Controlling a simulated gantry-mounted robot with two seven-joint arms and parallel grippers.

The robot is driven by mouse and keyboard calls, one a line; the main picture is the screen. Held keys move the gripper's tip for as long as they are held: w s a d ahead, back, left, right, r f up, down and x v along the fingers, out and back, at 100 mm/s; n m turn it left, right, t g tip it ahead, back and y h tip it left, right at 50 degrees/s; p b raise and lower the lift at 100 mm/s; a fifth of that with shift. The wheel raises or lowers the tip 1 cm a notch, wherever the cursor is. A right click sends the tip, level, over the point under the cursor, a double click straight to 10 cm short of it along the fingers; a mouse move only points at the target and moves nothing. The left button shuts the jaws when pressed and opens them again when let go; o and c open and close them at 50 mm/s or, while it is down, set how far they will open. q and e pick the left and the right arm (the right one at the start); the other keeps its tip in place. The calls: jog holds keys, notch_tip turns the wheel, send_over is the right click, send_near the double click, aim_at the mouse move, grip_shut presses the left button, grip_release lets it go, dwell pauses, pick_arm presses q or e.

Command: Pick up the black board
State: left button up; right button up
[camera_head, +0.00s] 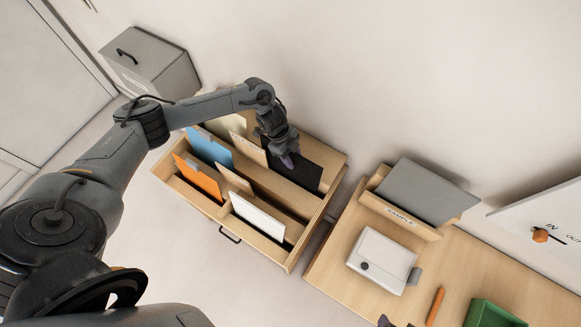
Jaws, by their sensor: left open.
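The black board (300,168) stands tilted in the back right of a wooden drawer-like rack (289,206). Its left part is hidden behind my left gripper. My left gripper (289,158) is open and its fingertips are at the board's upper left part. I cannot tell whether the fingers touch the board or straddle it. My right gripper is not in view.
The rack also holds a blue board (208,148), an orange board (197,178), a white board (258,216) and tan dividers. A grey board (420,190) stands in a holder marked SAMPLE on the table (340,265) at right, behind a white device (382,260). A grey box (150,65) is at the back left.

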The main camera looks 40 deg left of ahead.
pick_arm(q)
jog(key=shift+f, duration=0.2)
dwell(0.3)
grip_shut()
